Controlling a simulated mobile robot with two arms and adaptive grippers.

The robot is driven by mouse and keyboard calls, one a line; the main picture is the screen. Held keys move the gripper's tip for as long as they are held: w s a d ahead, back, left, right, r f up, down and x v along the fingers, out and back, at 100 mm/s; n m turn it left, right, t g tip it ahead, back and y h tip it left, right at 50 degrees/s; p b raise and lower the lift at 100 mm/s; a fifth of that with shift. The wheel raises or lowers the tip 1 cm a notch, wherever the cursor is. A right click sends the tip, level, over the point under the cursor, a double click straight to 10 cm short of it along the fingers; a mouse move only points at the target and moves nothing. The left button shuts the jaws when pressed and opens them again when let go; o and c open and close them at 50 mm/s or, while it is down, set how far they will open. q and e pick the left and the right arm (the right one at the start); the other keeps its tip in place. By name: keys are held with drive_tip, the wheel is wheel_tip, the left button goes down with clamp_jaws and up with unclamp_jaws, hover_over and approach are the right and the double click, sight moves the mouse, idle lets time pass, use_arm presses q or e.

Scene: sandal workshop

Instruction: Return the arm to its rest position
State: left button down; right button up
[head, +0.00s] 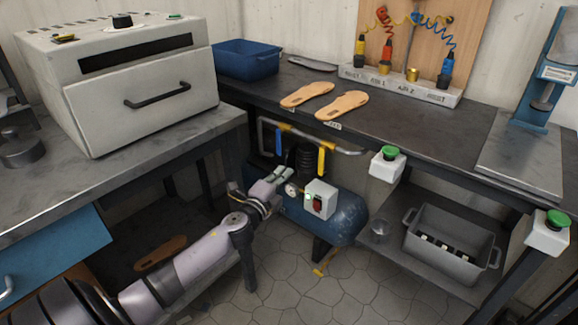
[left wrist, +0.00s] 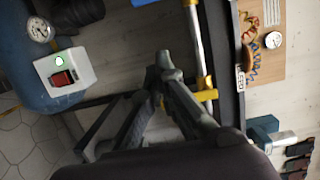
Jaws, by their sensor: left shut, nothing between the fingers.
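My left arm (head: 195,250) reaches in from the lower left of the head view. Its gripper (head: 284,174) is shut and empty, in front of the space under the dark bench, beside the compressor's gauge and switch box. In the left wrist view the closed fingers (left wrist: 165,62) point toward the metal pipe (left wrist: 197,45), with nothing between them. Whether they touch the pipe cannot be told. My right gripper is not in view.
The blue compressor tank (head: 343,222) carries a switch box (head: 321,201) with a red switch and lit green lamp. A pipe with a yellow valve handle (head: 322,158) runs above. The bench (head: 420,127) holds two tan soles; a grey crate (head: 450,253) sits on the lower shelf.

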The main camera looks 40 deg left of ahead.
use_arm(q)
drive_tip(key=shift+s+d, duration=0.25)
drive_tip(key=shift+s, duration=1.05)
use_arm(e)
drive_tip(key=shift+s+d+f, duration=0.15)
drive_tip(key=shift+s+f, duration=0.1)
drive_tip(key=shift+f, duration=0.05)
